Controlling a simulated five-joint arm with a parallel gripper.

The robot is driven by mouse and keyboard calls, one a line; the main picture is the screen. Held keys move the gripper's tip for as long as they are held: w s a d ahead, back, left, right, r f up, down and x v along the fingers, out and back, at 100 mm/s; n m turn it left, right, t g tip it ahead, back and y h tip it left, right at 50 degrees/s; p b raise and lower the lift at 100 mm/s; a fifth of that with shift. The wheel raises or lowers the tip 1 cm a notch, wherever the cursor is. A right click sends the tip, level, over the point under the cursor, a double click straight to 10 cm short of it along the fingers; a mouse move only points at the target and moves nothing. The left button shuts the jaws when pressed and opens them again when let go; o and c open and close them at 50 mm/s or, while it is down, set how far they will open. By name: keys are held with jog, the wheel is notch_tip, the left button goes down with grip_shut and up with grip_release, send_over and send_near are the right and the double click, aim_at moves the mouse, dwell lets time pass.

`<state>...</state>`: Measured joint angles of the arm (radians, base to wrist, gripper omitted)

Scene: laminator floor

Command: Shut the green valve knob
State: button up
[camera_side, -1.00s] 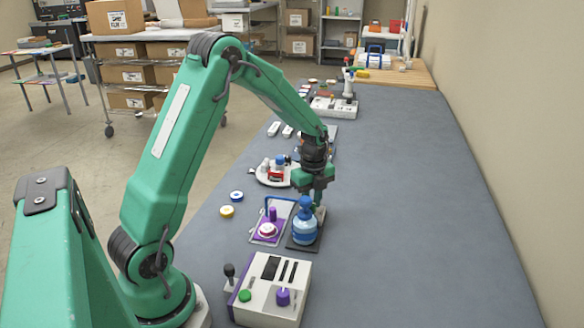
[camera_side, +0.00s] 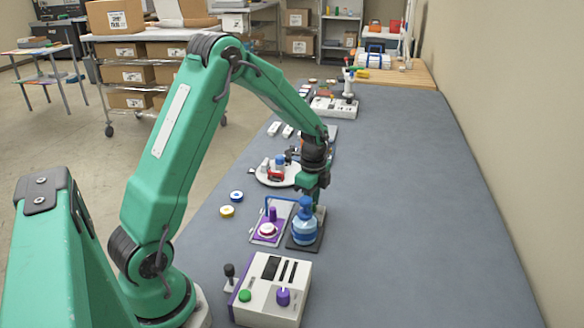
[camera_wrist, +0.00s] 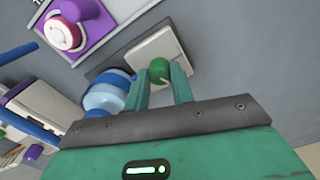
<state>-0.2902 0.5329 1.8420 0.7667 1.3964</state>
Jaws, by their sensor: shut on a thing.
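The green valve knob (camera_wrist: 159,69) sits on a pale square plate (camera_wrist: 148,45) in the wrist view. My gripper (camera_wrist: 162,74) has one finger on each side of it and is shut on it. In the side view my gripper (camera_side: 314,197) points down just behind a blue bottle-shaped thing, which hides the knob and most of the fingers.
The blue bottle-shaped thing (camera_side: 304,228) stands on a dark plate close to my fingers. A purple panel with a red-and-white knob (camera_side: 267,230) lies to its left. A pale control box (camera_side: 272,287) stands in front. The bench (camera_side: 400,200) is clear to the right.

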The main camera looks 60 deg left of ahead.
jog(key=n, duration=0.6)
jog(key=shift+r, duration=0.1)
jog(key=n, duration=0.6)
jog(key=shift+n, duration=0.3)
jog(key=o, duration=1)
jog(key=shift+r, duration=3.9)
jog(key=shift+r, duration=0.1)
